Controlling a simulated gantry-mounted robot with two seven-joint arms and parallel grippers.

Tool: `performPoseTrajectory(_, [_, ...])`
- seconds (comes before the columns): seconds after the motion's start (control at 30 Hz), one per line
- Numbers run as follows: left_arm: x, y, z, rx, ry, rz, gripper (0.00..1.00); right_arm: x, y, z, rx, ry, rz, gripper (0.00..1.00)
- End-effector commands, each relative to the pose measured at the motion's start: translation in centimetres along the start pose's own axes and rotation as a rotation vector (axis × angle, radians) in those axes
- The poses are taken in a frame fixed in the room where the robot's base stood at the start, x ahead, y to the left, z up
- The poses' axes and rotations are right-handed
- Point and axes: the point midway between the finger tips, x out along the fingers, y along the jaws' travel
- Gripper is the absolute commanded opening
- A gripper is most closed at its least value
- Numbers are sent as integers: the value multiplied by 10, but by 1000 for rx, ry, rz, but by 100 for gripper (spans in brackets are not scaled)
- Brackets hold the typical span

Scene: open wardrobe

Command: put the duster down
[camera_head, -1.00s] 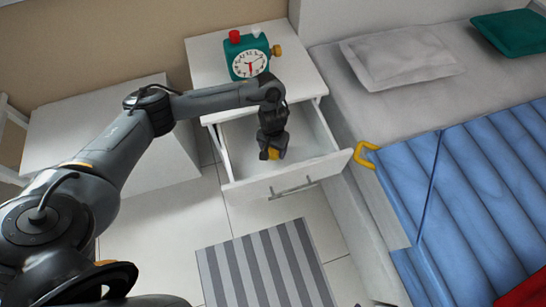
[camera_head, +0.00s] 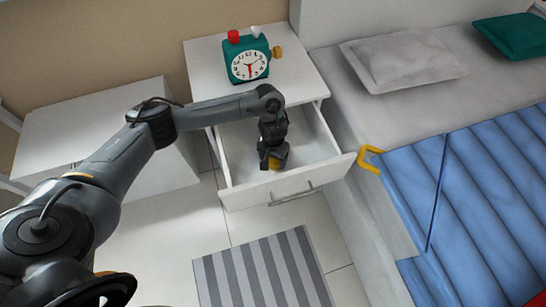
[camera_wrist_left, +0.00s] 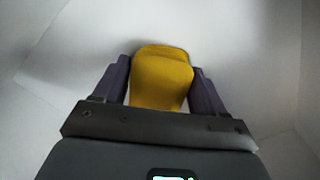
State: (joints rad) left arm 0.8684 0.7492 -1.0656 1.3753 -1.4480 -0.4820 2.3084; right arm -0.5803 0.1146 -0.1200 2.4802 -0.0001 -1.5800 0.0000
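My right gripper is not in view.
A green alarm clock (camera_head: 247,62) stands on the nightstand top (camera_head: 300,75). A bed with a blue cover (camera_head: 485,180) is to the right, with a yellow hook-shaped piece (camera_head: 369,158) at its edge. A striped rug (camera_head: 264,272) lies in front. The drawer's right side is clear.

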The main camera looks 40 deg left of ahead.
Motion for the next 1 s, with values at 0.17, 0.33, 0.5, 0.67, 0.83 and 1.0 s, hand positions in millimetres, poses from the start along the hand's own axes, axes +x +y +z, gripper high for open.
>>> performPoseTrajectory(0.17, [0, 0, 0, 0, 0, 0, 94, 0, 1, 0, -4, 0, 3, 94])
performPoseTrajectory(0.33, [0, 0, 0, 0, 1, 0, 94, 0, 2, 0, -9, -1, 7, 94])
performPoseTrajectory(0.5, [-1, 0, -1, 0, 2, 0, 94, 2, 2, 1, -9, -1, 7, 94])
performPoseTrajectory(0.67, [-11, 0, -1, 0, 2, -1, 94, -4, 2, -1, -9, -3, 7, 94])
performPoseTrajectory(0.83, [-26, 0, -1, 0, 2, -1, 94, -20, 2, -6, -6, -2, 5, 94])
performPoseTrajectory(1.0, [-50, 0, 0, 0, 1, 0, 94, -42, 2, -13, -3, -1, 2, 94])
